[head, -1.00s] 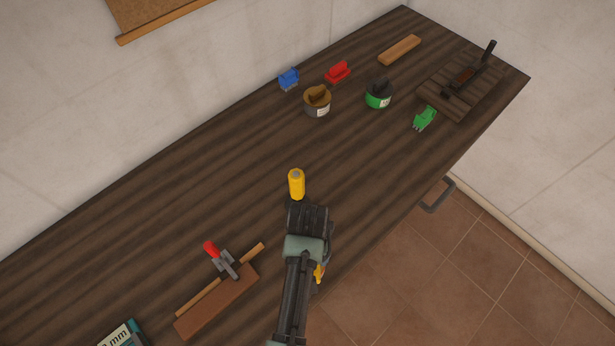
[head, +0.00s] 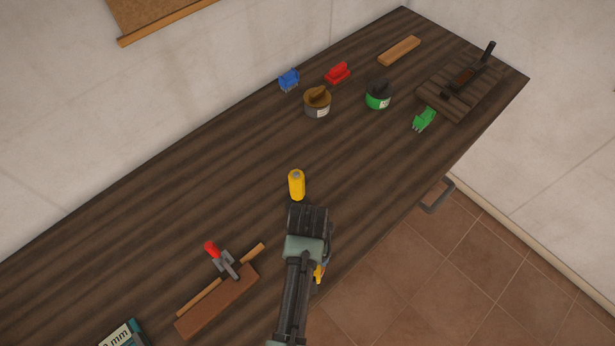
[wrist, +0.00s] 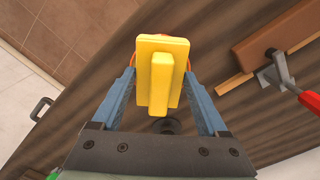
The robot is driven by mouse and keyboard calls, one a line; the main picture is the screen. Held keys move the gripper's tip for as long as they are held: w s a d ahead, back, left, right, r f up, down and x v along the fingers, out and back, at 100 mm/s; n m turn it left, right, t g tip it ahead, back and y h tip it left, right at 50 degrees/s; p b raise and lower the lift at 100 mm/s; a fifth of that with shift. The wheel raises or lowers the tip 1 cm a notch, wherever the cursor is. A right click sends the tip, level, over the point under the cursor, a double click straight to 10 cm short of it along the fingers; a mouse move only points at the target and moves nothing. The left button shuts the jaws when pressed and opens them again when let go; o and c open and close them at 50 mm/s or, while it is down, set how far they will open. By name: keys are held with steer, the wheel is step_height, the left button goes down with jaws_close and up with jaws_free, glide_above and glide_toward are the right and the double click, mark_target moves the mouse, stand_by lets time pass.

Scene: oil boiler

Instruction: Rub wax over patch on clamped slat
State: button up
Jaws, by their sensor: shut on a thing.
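My gripper (wrist: 160,80) is shut on a yellow block with a raised ridge (wrist: 160,75), between its two blue fingers. In the head view only a small yellow part (head: 319,273) of it shows beside my arm, above the bench's front edge. A thin wooden slat (head: 200,297) lies along a brown block at the lower left, with a red-handled clamp (head: 228,263) on it. The clamp also shows in the wrist view (wrist: 275,78). A dark slatted board (head: 440,97) at the far right bears a black-handled bar and a brown patch (head: 464,77).
A brown-topped tin (head: 317,103) and a green tin (head: 379,96) stand mid-bench. Blue (head: 289,79), red (head: 338,72) and green (head: 424,119) small tools lie around them. A yellow cylinder (head: 297,185) stands just beyond my arm. A wooden block (head: 399,50) lies at the back.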

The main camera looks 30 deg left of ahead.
steer(key=shift+s, duration=0.1)
step_height(320, 180, up, 7)
steer(key=p, duration=0.7)
steer(key=shift+p, duration=0.3)
stand_by(0.6)
steer(key=shift+f+b, duration=0.2)
steer(key=shift+b, duration=0.1)
steer(key=w+d+f+m+b, duration=0.1)
steer(key=d+f+m+b, duration=0.1)
steer(key=d+b, duration=0.3)
steer(key=w+d+f+m+b, duration=0.2)
steer(key=d+b, duration=0.4)
steer(key=b, duration=0.5)
steer(key=shift+w+f+m, duration=0.3)
steer(key=shift+f+m, duration=0.2)
steer(key=shift+f, duration=0.15)
